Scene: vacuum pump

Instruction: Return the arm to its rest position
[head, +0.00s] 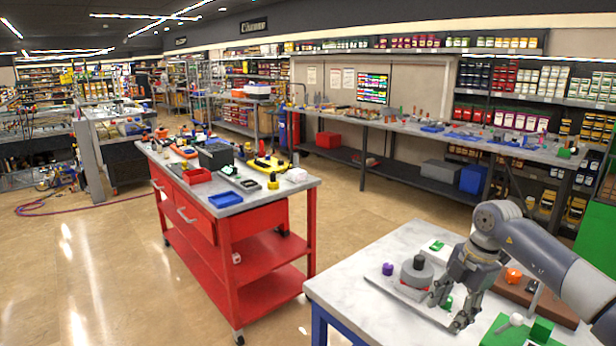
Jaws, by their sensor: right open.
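My right arm comes in from the right edge, and its gripper (449,308) points down over the table at the lower right. The gripper is open, with its fingers apart. A small green piece (446,302) shows between the fingers; I cannot tell whether they touch it. A round grey part with a dark knob (415,273), which looks like the pump, sits on a light plate just left of the gripper. A small purple piece (387,269) stands on the same plate. My left gripper is not in view.
The white-topped table (345,273) also holds a brown block (515,290), an orange round part (513,275) and a green mat (497,335) with green and white pieces. A red cart (262,220) full of tools stands to the left. Open floor lies further left.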

